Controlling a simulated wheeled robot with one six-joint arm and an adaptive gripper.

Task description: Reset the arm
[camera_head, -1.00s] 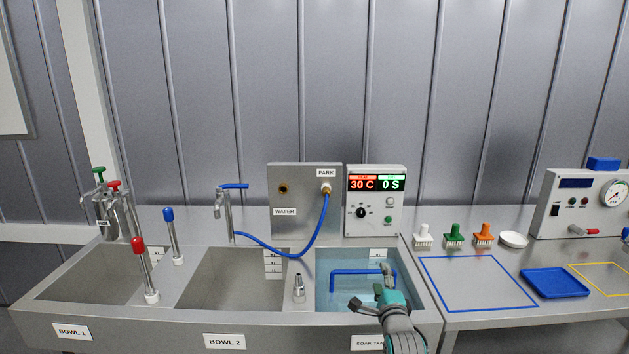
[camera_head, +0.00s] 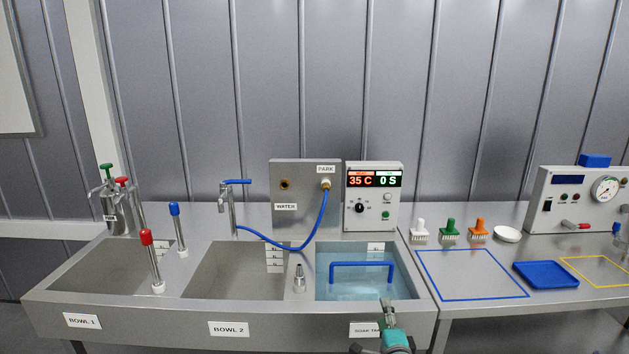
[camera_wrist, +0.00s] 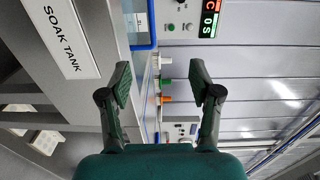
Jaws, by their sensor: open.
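My gripper (camera_head: 387,312) is low at the front edge of the soak tank (camera_head: 405,272), in front of its partly covered label. In the wrist view my gripper (camera_wrist: 160,82) has its two fingers spread apart with nothing between them. The soak tank holds bluish water and a blue handle-shaped bar (camera_head: 362,266). The soak tank label (camera_wrist: 66,40) shows large at the left of the wrist view.
Bowl 2 (camera_head: 235,270) and bowl 1 (camera_head: 100,268) lie to the left. A control box (camera_head: 374,196) reading 35 C and 0 S stands behind the tank. Brushes (camera_head: 449,229), a white dish (camera_head: 507,234) and a blue tray (camera_head: 546,276) are on the right counter.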

